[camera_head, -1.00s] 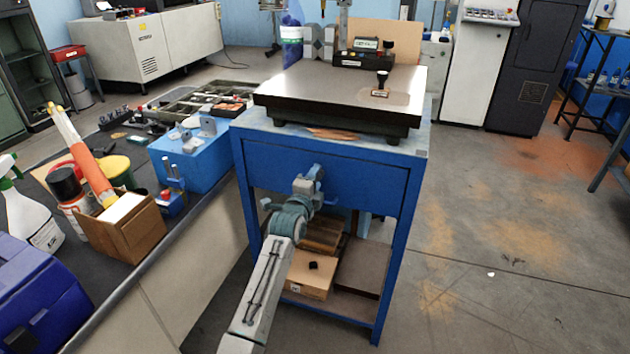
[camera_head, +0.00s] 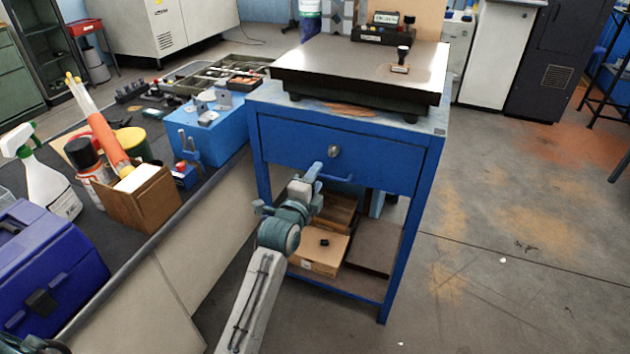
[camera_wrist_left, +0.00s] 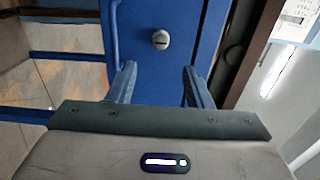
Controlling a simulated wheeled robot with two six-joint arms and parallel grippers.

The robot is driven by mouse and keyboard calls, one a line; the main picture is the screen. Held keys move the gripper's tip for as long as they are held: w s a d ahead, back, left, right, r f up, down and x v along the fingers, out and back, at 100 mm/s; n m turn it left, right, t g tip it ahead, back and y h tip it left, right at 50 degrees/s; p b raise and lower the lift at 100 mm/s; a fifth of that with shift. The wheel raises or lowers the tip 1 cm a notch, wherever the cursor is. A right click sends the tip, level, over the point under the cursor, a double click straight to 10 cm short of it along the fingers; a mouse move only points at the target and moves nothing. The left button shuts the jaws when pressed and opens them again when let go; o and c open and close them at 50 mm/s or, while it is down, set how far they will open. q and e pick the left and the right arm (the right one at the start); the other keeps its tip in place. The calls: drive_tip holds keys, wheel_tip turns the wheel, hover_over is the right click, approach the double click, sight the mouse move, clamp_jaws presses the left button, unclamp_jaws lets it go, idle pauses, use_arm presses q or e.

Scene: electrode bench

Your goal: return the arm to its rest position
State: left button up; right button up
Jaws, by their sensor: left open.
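My left gripper (camera_head: 308,188) is in front of the blue cabinet (camera_head: 412,215), just below the round metal knob (camera_head: 334,151) of its drawer (camera_head: 285,145). The drawer front looks flush with the cabinet. In the left wrist view, the two fingers of my left gripper (camera_wrist_left: 160,88) are spread apart with nothing between them. The knob (camera_wrist_left: 160,40) shows beyond the gap, and a blue bar handle (camera_wrist_left: 114,40) shows to the left. The handle (camera_head: 338,179) is partly hidden by the gripper in the head view. My right gripper is not in view.
A dark surface plate (camera_head: 350,90) lies on the cabinet, with a stamp-like tool (camera_head: 402,57) on it. A cardboard box (camera_head: 318,250) sits on the lower shelf. The left bench holds a blue toolbox (camera_head: 45,265) and a spray bottle (camera_head: 45,180).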

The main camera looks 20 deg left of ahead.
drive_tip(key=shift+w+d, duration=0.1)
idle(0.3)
